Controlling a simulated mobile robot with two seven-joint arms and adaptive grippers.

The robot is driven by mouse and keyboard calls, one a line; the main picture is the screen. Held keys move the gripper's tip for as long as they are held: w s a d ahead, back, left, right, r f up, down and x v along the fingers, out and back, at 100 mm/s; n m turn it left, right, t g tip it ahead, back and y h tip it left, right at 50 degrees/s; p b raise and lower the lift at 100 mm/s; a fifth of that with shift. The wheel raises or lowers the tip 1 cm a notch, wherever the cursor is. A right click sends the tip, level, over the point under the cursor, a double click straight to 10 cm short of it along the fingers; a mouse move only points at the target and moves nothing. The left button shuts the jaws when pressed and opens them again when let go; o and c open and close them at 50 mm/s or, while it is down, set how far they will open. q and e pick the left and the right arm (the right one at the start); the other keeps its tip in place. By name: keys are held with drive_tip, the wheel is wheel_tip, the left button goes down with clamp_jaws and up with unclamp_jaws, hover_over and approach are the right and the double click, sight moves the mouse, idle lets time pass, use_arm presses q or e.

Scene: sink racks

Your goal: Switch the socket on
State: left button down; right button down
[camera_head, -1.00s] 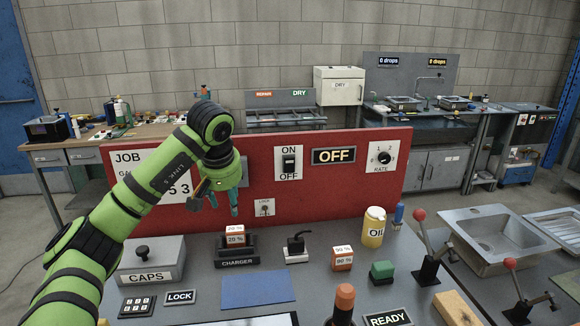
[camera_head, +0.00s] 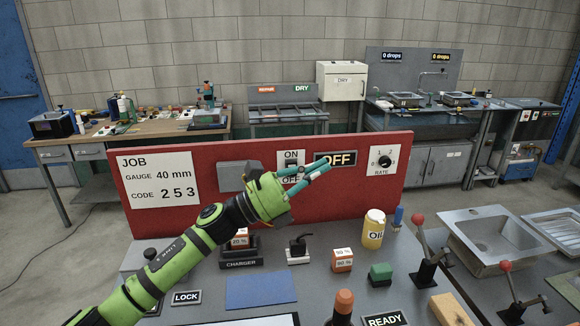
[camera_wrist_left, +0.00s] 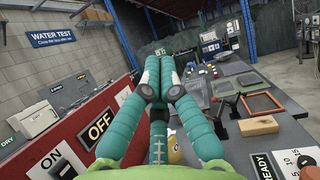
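The white ON/OFF switch plate (camera_head: 291,156) is on the red panel (camera_head: 400,190). My left gripper's teal fingers cross its lower part, so the rocker is partly hidden and I cannot tell its position. The black OFF sign (camera_head: 346,158) is right of the plate; it also shows in the left wrist view (camera_wrist_left: 100,127), with the ON label (camera_wrist_left: 50,161) at lower left. My left gripper (camera_head: 326,167) points right along the panel front, fingertips near the OFF sign. Its fingers converge (camera_wrist_left: 158,76) and hold nothing; contact with the panel is unclear. The right gripper is out of view.
Red-knobbed levers (camera_head: 418,218) and a sink (camera_head: 500,240) are at right. A RATE dial (camera_head: 384,162) is on the panel.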

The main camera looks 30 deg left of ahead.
use_arm(q)
drive_tip(key=a+f+n+t+y, duration=0.1)
drive_tip(key=a+f+n+y, duration=0.5)
drive_tip(key=n, duration=0.6)
drive_tip(key=w+a+f+n+t+y+p, duration=0.1)
drive_tip(key=a+f+n+y, duration=0.5)
drive_tip(key=n, duration=0.6)
drive_tip(key=a+y, duration=0.1)
drive_tip(key=y, duration=0.1)
drive_tip(key=shift+w+f+t+y, duration=0.2)
drive_tip(key=shift+w+t+y, duration=0.1)
drive_tip(key=shift+t, duration=0.1)
drive_tip(key=shift+w, duration=0.1)
drive_tip(key=w+a+r+b, duration=0.1)
drive_tip(key=w+b, duration=0.5)
drive_tip(key=w, duration=0.6)
drive_tip(key=shift+w+a+r, duration=0.3)
drive_tip(key=shift+w+a, duration=0.05)
